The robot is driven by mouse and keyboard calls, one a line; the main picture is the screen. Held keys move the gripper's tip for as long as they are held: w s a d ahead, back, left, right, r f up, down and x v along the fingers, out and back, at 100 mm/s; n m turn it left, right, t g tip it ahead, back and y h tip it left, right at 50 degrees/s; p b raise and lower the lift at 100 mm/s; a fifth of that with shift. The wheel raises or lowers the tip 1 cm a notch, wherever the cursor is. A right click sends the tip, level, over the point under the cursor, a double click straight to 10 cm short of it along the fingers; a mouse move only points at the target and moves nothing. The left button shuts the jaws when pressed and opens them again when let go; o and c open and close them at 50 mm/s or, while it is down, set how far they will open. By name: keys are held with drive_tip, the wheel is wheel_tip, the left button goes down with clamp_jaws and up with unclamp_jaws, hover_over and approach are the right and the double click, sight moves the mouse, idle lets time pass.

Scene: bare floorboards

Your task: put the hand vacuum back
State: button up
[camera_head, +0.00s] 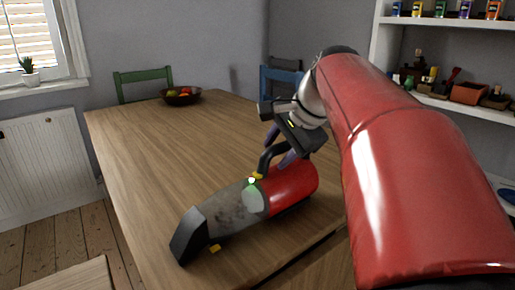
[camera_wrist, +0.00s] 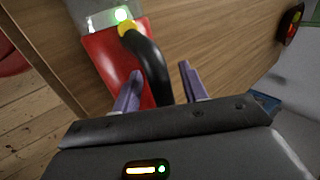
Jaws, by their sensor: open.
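The hand vacuum (camera_head: 290,190) lies on the wooden table, with a red body, a grey clear dust cup and a dark nozzle pointing to the lower left. A green light glows on it. Its black handle loop (camera_wrist: 150,62) shows in the wrist view, with a yellow button at one end. My gripper (camera_head: 280,145) is at the handle from above. In the wrist view my gripper (camera_wrist: 165,90) is open, its two purple fingers on either side of the handle. Whether a finger touches the handle I cannot tell.
The wooden table (camera_head: 150,150) is mostly clear, with a fruit bowl (camera_head: 181,96) at its far end. A green chair (camera_head: 143,80) and a blue chair (camera_head: 280,80) stand behind it. White shelves (camera_head: 440,22) with jars and pots stand at the right.

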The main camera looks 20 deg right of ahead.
drive_tip(key=v, duration=1.2)
drive_tip(key=shift+p, duration=0.35)
drive_tip(key=shift+r, duration=0.1)
